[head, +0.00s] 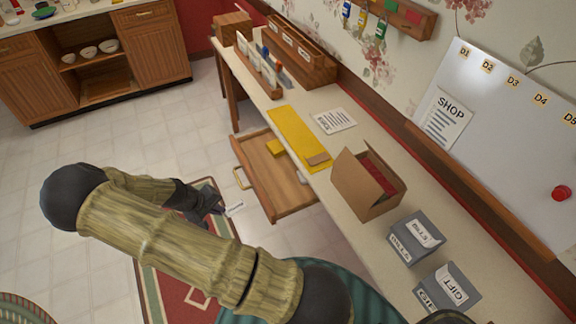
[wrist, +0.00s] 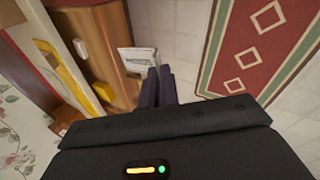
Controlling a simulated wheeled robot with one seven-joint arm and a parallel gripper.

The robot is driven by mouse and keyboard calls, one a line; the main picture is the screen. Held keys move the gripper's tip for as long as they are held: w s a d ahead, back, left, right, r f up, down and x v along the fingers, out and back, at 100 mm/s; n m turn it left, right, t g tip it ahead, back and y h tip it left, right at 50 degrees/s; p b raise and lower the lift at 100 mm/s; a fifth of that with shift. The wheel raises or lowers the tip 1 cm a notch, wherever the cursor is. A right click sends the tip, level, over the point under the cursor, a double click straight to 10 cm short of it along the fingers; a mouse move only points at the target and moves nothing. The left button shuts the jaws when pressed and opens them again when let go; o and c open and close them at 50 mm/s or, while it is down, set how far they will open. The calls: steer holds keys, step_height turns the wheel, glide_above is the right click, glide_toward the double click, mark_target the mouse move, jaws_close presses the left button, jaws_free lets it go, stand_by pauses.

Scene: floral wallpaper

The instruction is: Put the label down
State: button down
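The label (head: 235,208) is a small white piece with dark print. It sticks out from the tips of my gripper (head: 219,207), left of and beside the open drawer (head: 272,178), above the floor. In the wrist view the label (wrist: 137,60) shows just past the two dark fingers (wrist: 157,76), which are close together on its lower edge. The wooden drawer floor lies near it there. The part of the label between the fingers is hidden.
The desk holds a yellow mat (head: 297,138), a paper sheet (head: 334,120), an open cardboard box (head: 367,184) and two grey labelled boxes (head: 416,238) (head: 447,289). A red rug (head: 170,285) lies on the floor.

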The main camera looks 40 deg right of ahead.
steer(key=s+d+r+m+b, duration=0.1)
steer(key=s+d+b, duration=0.1)
steer(key=d, duration=0.9)
steer(key=s+d+r+m+g+b, duration=0.1)
steer(key=d+b, duration=0.4)
steer(key=d, duration=0.6)
steer(key=shift+s+d+h, duration=0.15)
steer(key=shift+s+h, duration=0.25)
steer(key=shift+s, duration=0.45)
steer(key=shift+f, duration=3.05)
steer(key=shift+f, duration=1.9)
